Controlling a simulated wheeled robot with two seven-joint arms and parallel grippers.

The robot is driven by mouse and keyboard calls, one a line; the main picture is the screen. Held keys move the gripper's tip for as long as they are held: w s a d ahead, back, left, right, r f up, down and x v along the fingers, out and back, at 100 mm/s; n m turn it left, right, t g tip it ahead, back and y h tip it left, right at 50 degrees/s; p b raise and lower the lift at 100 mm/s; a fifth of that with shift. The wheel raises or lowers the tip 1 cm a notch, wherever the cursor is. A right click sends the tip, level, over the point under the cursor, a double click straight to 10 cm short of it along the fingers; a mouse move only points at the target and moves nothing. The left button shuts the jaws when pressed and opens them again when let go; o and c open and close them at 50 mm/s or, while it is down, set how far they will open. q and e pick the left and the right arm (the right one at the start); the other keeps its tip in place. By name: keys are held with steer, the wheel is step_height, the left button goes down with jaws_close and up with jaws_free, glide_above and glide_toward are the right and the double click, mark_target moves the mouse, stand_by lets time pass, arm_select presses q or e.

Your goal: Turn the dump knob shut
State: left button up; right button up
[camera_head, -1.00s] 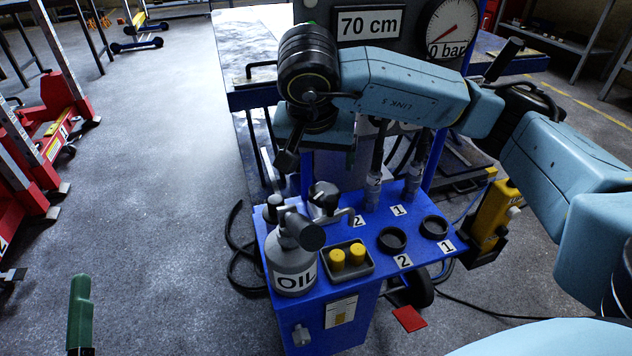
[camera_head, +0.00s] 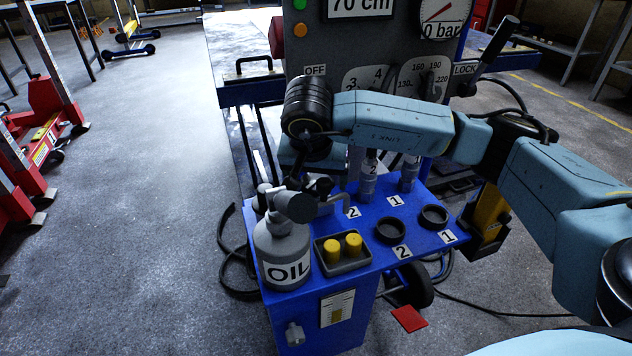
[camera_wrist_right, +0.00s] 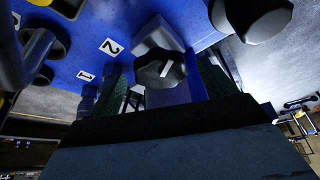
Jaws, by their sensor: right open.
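The dump knob (camera_wrist_right: 160,68) is black and ribbed with a white line across its face, on a grey block (camera_wrist_right: 152,35) on the blue trolley top. In the right wrist view my right gripper (camera_wrist_right: 165,78) is open, with one green finger on each side of the knob; I cannot tell whether either touches it. In the head view the knob (camera_head: 321,186) is a small dark shape, partly hidden behind the oil can's top and below my right wrist. My right fingers are mostly hidden there. My left gripper is not in view.
The grey oil can (camera_head: 283,255) stands close in front of the knob. A tray (camera_head: 343,262) with two yellow caps, two black rings (camera_head: 391,230) and hose fittings (camera_head: 368,180) share the blue top (camera_head: 425,248). The gauge panel (camera_head: 400,45) rises behind.

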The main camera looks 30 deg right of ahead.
steer(key=shift+f, duration=0.1)
steer(key=c, duration=1)
steer(key=shift+o, duration=0.2)
